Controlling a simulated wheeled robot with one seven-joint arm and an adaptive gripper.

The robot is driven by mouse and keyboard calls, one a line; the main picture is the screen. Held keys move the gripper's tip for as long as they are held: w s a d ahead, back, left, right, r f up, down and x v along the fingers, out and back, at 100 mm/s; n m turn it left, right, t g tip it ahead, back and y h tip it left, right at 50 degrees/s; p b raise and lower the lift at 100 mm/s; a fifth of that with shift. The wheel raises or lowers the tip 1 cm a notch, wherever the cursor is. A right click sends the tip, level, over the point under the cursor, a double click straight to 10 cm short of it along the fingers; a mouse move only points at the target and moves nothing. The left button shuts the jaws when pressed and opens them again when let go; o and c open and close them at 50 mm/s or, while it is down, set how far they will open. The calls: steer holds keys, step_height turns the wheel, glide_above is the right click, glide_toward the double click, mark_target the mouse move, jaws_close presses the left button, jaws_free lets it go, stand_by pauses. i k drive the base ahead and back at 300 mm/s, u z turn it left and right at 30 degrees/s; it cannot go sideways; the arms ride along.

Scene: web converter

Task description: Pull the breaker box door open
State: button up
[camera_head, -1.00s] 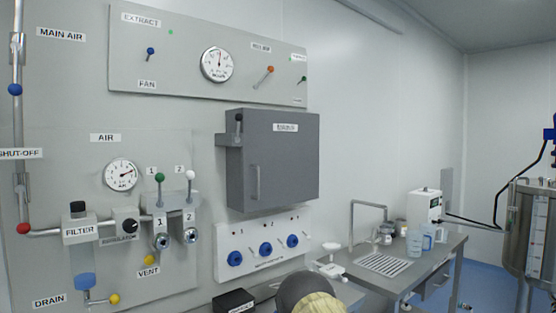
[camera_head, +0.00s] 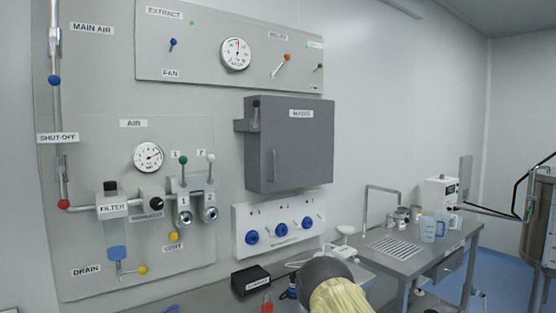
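The breaker box (camera_head: 305,135) is a grey wall-mounted box with a small label near its top. Its door is closed. A vertical bar handle (camera_head: 274,166) sits on the lower left of the door front. A small bracket with a dark-topped lever (camera_head: 255,113) sticks out at the box's upper left side. A dark rounded part and a yellow part at the bottom of the view belong to my arm, below the box and apart from it. My gripper's fingers do not show.
A white panel with blue knobs (camera_head: 280,232) is mounted below the box. A black box (camera_head: 251,280) and a red padlock (camera_head: 267,303) are on the surface beneath. A metal table (camera_head: 405,247) with a sink stands right. Gauges and valves cover the left wall panel.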

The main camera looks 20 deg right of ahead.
mark_target(297, 134)
steer(key=k, duration=1.1)
steer(key=z, duration=0.7)
steer(key=i, duration=0.55)
steer(key=z, duration=0.9)
steer(key=i, duration=0.7)
steer(key=u, duration=0.7)
steer(key=i, duration=0.85)
steer(key=u, duration=1)
